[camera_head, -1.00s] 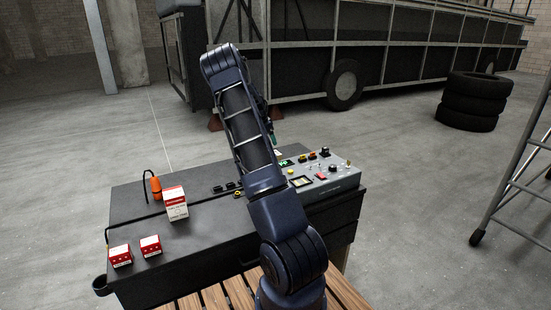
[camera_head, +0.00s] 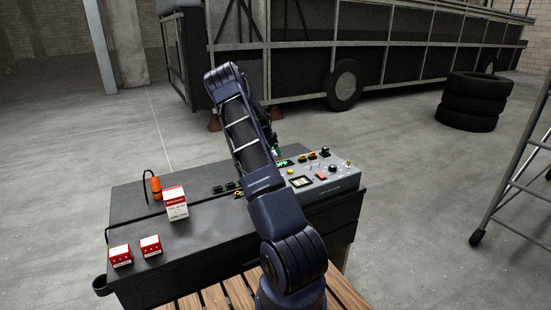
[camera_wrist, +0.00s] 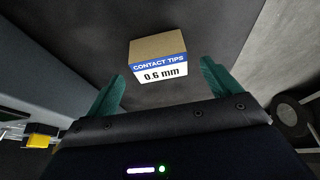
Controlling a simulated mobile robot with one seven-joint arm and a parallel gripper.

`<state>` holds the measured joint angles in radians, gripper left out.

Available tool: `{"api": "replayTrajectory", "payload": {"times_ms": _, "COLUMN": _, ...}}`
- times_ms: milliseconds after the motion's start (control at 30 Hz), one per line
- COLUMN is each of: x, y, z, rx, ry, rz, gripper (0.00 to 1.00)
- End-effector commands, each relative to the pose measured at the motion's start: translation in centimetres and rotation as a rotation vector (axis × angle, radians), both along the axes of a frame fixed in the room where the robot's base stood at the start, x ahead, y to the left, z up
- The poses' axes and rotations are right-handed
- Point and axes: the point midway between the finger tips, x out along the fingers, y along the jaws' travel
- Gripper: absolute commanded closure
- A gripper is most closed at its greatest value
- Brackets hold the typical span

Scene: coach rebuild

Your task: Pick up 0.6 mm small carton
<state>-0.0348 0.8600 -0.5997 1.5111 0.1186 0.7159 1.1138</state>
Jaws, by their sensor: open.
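The small carton (camera_wrist: 158,58) shows in the wrist view, with a plain brown top, a blue band reading "CONTACT TIPS" and a white face reading "0.6 mm". It rests on a dark surface. My gripper (camera_wrist: 162,70) is open, with its two teal fingers to the left and right of the carton's near side. The carton appears ahead of and between the fingertips, apart from both. In the head view my arm hides the carton and most of the gripper; only a bit of teal finger shows beside the control box.
The black bench top (camera_head: 140,212) carries two small red-and-white boxes (camera_head: 120,256) (camera_head: 150,246), a taller red-and-white box (camera_head: 175,204) and an orange object (camera_head: 155,187). A grey control box (camera_head: 325,182) with knobs stands to the right, and its side is close left in the wrist view.

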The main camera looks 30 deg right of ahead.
Motion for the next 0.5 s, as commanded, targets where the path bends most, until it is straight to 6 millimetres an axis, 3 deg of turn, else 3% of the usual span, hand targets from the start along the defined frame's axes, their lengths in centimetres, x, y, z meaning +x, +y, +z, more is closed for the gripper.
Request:
{"api": "replayTrajectory", "payload": {"times_ms": 233, "x": 0.1, "y": -1.2, "z": -3.1, "rx": 0.000, "ry": 0.002, "rz": -0.001, "gripper": 0.11}}
{"api": "replayTrajectory", "payload": {"times_ms": 500, "x": 0.1, "y": -1.3, "z": -3.5, "rx": 0.000, "ry": 0.001, "rz": 0.000, "gripper": 0.11}}
